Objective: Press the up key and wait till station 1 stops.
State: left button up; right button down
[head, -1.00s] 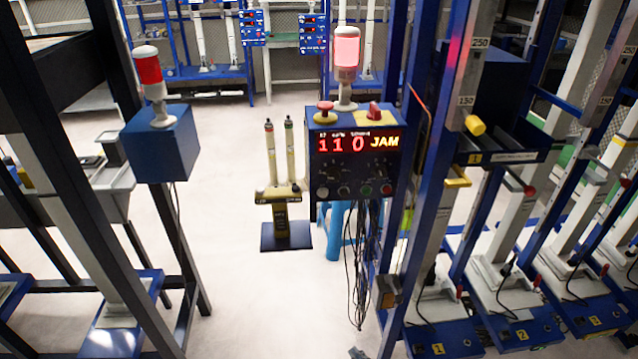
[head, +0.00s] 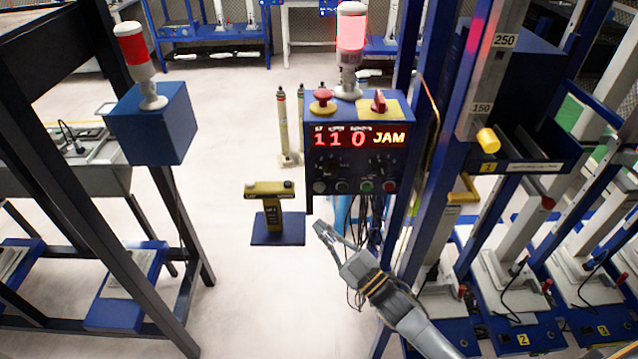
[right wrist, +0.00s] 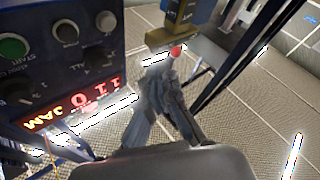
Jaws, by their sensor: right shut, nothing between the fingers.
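The blue control box (head: 357,152) stands mid-picture in the head view. Its red display (head: 358,138) reads 110 and JAM. Below are dark knobs and a row of small keys (head: 352,187), one green and one red. I cannot tell which key is the up key. My right gripper (head: 322,229) is shut and empty, below the box and apart from it. In the right wrist view its fingers (right wrist: 168,112) are beside the box, with the green START key (right wrist: 13,47) at upper left. Station 1 cannot be told for sure. My left gripper is out of view.
A lit red lamp (head: 350,38) tops the box, with a red mushroom knob (head: 322,100) beside it. Cables hang below. A small yellow-topped stand (head: 270,193) is left of my gripper.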

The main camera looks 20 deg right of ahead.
aim_at(319, 188)
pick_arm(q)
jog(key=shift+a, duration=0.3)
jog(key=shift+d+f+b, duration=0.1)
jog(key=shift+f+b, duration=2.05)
pick_arm(e)
jog(key=w+d, duration=0.2)
jog(key=w, duration=0.6)
jog(key=shift+w+d, duration=0.2)
jog(key=shift+w, duration=0.1)
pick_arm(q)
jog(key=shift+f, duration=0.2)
pick_arm(e)
jog(key=shift+w+d, duration=0.15)
jog(key=shift+w, duration=0.15)
